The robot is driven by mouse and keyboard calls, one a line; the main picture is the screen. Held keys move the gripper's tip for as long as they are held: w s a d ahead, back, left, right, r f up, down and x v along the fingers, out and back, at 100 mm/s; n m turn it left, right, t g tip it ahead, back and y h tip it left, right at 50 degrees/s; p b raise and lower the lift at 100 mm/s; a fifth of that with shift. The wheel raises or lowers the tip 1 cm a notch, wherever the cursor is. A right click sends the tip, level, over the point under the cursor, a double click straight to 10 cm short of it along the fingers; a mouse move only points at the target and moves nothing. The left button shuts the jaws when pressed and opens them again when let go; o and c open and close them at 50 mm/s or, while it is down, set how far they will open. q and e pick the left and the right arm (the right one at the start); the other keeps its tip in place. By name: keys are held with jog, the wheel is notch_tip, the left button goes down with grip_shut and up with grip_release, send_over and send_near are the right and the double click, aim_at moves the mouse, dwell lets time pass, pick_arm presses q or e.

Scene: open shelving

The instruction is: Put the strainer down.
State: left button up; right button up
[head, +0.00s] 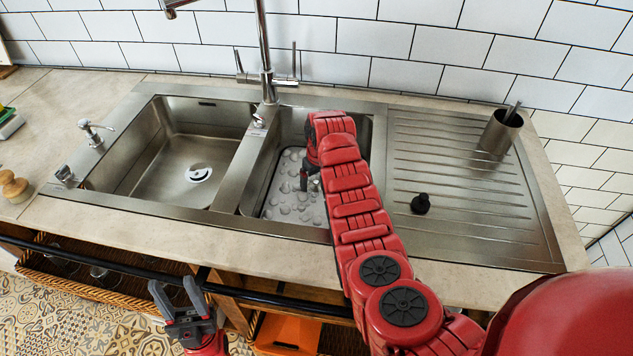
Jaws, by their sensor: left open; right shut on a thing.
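The strainer (284,202) looks like a grey tray with a pattern of round spots and sits inside the right basin of the sink. My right gripper (309,181) reaches down into this basin from above and is shut on the strainer. My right forearm hides the strainer's right part, and the exact grip point is hard to see. Whether the strainer touches the basin floor cannot be told. My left gripper (178,287) is open and empty, low in front of the counter, away from the sink.
The left basin (160,165) is empty except for its drain. The tall faucet (265,75) stands behind the basins. The ribbed drainboard (455,165) on the right holds a small black object (421,204) and a metal cup (497,135). The counter edge runs in front.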

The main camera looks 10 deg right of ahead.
jog(key=o, duration=1)
jog(key=shift+s+f, duration=0.1)
jog(key=shift+f, duration=0.05)
jog(key=shift+a+r+p, duration=0.1)
jog(key=shift+r+p, duration=0.35)
jog(key=shift+r, duration=0.5)
notch_tip(320, 180, up, 7)
jog(key=b, duration=0.1)
notch_tip(320, 180, up, 4)
jog(key=p, duration=0.2)
send_over(318, 189)
jog(key=shift+s+r, duration=0.2)
jog(key=shift+s, duration=0.2)
jog(key=shift+r, duration=0.1)
